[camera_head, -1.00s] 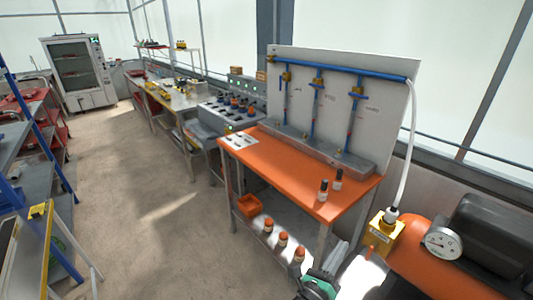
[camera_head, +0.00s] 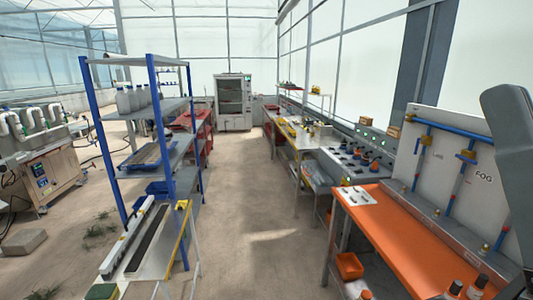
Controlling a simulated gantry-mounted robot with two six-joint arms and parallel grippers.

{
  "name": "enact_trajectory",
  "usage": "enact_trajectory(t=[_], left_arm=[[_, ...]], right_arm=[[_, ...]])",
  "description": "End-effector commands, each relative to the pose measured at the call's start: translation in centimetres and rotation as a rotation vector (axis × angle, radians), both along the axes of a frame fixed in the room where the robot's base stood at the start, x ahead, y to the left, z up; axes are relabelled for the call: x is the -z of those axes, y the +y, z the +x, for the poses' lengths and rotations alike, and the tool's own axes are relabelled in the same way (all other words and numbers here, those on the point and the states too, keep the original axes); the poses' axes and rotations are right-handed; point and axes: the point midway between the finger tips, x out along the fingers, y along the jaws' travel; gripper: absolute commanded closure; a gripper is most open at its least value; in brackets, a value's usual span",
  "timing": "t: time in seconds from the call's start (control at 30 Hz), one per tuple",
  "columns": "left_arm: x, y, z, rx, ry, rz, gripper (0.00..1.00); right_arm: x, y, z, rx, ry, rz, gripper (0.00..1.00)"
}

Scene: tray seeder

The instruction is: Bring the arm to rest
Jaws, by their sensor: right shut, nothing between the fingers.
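My left gripper is not in view.
An orange-topped bench (camera_head: 385,225) stands at the right, with small bottles (camera_head: 455,287) at its front edge and an orange bin (camera_head: 350,265) below. A blue-posted shelf rack (camera_head: 165,150) stands at the left. A grey cabinet (camera_head: 233,103) is at the back. The middle aisle floor is clear.

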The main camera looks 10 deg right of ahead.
Motion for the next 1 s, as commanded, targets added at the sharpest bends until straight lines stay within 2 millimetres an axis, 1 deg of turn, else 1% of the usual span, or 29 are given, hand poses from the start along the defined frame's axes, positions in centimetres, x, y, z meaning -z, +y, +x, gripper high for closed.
enact_trajectory(t=[0.03, 0.07, 0.1, 0.13, 0.2, 0.27, 0.3, 0.37, 0.4, 0.47, 0.5, 0.57, 0.6, 0.67, 0.7, 0.8, 0.9, 1.0], left_arm=[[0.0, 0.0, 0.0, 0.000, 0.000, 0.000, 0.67], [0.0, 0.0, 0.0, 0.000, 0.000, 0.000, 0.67], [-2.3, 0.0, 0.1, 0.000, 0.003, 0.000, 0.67], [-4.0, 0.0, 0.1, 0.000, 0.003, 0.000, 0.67], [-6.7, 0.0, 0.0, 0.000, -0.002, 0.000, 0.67], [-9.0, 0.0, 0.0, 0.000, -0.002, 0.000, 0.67], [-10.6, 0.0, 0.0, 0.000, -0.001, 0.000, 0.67], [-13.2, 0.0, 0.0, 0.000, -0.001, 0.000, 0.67], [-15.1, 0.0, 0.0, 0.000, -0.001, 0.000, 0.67], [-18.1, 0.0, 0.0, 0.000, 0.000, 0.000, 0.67], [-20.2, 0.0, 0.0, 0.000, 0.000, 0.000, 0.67], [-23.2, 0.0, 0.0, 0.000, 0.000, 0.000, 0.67], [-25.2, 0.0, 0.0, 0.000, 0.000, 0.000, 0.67], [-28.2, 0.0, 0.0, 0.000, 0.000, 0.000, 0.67], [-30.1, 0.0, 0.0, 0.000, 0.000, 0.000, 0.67], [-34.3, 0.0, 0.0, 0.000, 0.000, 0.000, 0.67], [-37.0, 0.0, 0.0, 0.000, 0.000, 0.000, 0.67], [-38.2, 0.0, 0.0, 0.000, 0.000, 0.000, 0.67]], right_arm=[[1.4, -0.5, 1.9, 0.083, 0.103, -0.031, 1.00], [2.4, -0.6, 3.2, 0.121, 0.171, -0.058, 1.00], [0.2, -0.5, 3.5, 0.148, 0.187, -0.085, 1.00], [-1.5, -0.5, 3.4, 0.144, 0.182, -0.082, 1.00], [-4.1, -0.5, 3.4, 0.141, 0.182, -0.081, 1.00], [-6.4, -0.5, 3.5, 0.139, 0.183, -0.081, 1.00], [-8.0, -0.5, 3.5, 0.139, 0.183, -0.081, 1.00], [-10.6, -0.4, 3.5, 0.138, 0.183, -0.080, 1.00], [-12.5, -0.4, 3.5, 0.137, 0.183, -0.080, 1.00], [-15.5, -0.4, 3.5, 0.137, 0.183, -0.080, 1.00], [-17.5, -0.4, 3.5, 0.137, 0.183, -0.080, 1.00], [-20.6, -0.4, 3.5, 0.136, 0.183, -0.079, 1.00], [-22.5, -0.4, 3.5, 0.136, 0.183, -0.080, 1.00], [-25.5, -0.4, 3.5, 0.136, 0.183, -0.080, 1.00], [-27.5, -0.4, 3.5, 0.136, 0.183, -0.080, 1.00], [-31.6, -0.4, 3.5, 0.135, 0.183, -0.079, 1.00], [-34.4, -0.4, 3.5, 0.135, 0.184, -0.080, 1.00], [-35.6, -0.4, 3.5, 0.135, 0.184, -0.080, 1.00]])
